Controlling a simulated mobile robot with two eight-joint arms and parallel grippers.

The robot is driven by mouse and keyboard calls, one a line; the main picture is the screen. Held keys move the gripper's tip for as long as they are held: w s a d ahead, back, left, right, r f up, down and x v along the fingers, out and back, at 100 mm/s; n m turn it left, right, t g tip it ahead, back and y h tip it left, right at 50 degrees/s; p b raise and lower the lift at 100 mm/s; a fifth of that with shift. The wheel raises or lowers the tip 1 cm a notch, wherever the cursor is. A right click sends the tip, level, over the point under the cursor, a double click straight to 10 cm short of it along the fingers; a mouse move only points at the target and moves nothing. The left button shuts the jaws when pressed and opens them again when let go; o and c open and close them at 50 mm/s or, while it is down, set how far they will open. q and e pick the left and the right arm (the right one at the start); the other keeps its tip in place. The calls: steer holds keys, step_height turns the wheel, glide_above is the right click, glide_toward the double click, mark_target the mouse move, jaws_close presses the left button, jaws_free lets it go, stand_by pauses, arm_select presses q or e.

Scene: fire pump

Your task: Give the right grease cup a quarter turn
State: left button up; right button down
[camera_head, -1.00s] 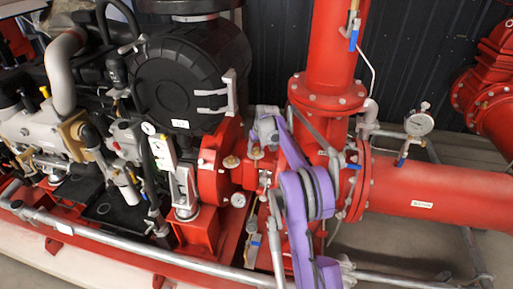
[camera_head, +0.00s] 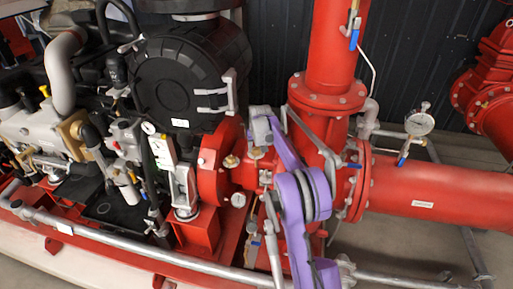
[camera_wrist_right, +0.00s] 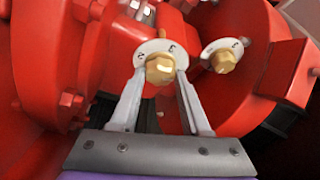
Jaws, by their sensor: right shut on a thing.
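Two brass grease cups with white numbered dial plates sit on the red pump casing. In the head view, the right grease cup (camera_head: 257,152) is just below my right gripper (camera_head: 258,138), and the left grease cup (camera_head: 231,161) is clear of it. In the right wrist view, my right gripper (camera_wrist_right: 162,76) is shut on a grease cup (camera_wrist_right: 160,69), one finger on each side, its plate showing 2 and 3. The other grease cup (camera_wrist_right: 226,61) is untouched to its right there. My left gripper is not in view.
Red flanges and bolts crowd both sides of the fingers in the right wrist view. In the head view, a vertical red pipe (camera_head: 334,45) and a horizontal red pipe (camera_head: 440,190) stand right of the arm. The black engine housing (camera_head: 190,82) is at left.

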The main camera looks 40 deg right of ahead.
steer(key=shift+a+m+g+h, duration=0.1)
steer(key=shift+m+g+h, duration=0.45)
steer(key=shift+m, duration=1.55)
steer(key=shift+c, duration=1.8)
jaws_free()
steer(key=shift+r, duration=0.1)
steer(key=v, duration=1)
steer(key=shift+a+r, duration=0.2)
steer(key=shift+r, duration=0.1)
steer(key=shift+s+f, duration=0.1)
steer(key=shift+s, duration=0.05)
